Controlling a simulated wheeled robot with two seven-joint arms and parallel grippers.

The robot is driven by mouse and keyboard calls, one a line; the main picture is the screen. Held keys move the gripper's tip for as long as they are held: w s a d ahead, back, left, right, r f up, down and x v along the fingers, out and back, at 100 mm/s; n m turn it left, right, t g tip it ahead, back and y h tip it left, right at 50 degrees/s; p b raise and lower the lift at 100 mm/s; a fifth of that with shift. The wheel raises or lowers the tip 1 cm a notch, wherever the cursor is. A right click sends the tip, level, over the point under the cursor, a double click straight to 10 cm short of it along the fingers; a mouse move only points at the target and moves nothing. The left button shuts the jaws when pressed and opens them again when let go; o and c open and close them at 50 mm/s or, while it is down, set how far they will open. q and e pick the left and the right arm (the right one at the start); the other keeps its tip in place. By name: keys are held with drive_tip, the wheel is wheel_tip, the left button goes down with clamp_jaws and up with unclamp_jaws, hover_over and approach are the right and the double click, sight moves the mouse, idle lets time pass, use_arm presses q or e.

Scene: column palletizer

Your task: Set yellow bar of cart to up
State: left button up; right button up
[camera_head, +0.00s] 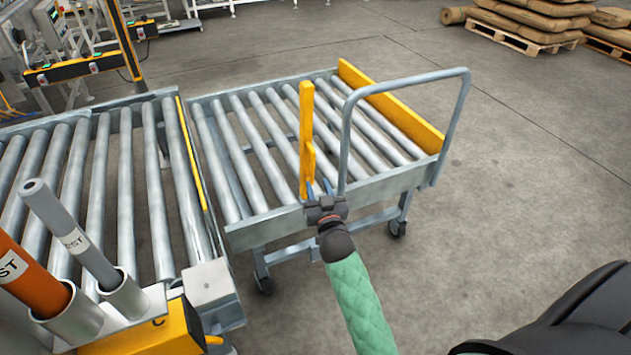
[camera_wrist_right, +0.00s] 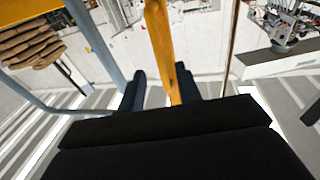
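The cart (camera_head: 268,225) is a grey roller cart with a curved push handle at its right. Its narrow yellow bar (camera_head: 307,130) stands upright near the middle of the cart's near side, left of the handle. My right gripper (camera_head: 320,188) is at the foot of this bar, with its blue fingers pointing toward it. In the right wrist view the yellow bar (camera_wrist_right: 160,45) rises between the two dark fingers of the right gripper (camera_wrist_right: 160,90). A gap shows between the left finger and the bar, so the gripper looks open. My left gripper is not in view.
A roller conveyor (camera_head: 135,180) stands left of the cart. The cart's curved handle (camera_head: 345,130) rises just right of my gripper. A yellow side board (camera_head: 395,105) lines the cart's right edge. Sacks on a pallet (camera_head: 520,35) lie far back.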

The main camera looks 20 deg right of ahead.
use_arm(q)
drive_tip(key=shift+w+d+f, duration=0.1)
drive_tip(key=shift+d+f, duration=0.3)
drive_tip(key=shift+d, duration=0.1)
use_arm(e)
drive_tip(key=s, duration=0.3)
drive_tip(key=shift+a+f, duration=0.1)
drive_tip(key=shift+a, duration=0.2)
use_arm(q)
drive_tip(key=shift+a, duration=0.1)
